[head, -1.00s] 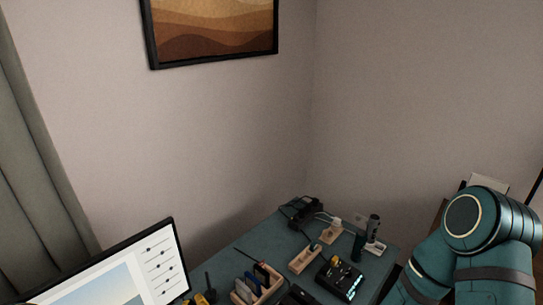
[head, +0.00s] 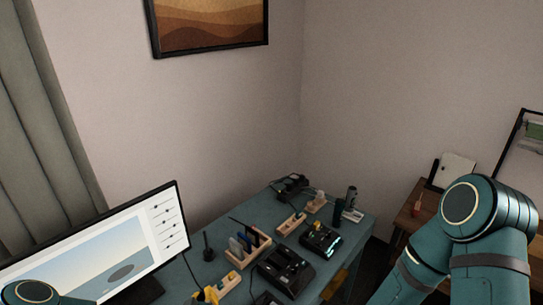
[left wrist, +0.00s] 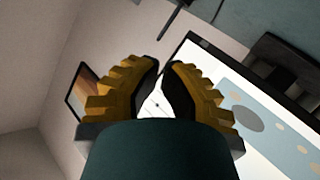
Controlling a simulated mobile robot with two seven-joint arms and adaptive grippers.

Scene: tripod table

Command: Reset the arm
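My left gripper (left wrist: 162,68) shows in the left wrist view with two stepped yellow fingers and dark pads. Its tips come almost together, with a thin gap that widens toward the base, and I see nothing held between them. Behind the fingers are the monitor and the wall. In the head view a rounded teal part of my left arm (head: 30,292) is at the lower left corner. A small yellow shape (head: 208,293) at the bottom edge may be the gripper's fingers; I cannot tell. My right arm (head: 470,235) stands at the right; its gripper is out of view.
A monitor (head: 125,250) stands at the left end of the teal table (head: 205,272). A wooden rack (head: 247,250), black devices (head: 285,270) and small blocks stand on it. A brown desk (head: 410,215) is at the right. The air above the table is clear.

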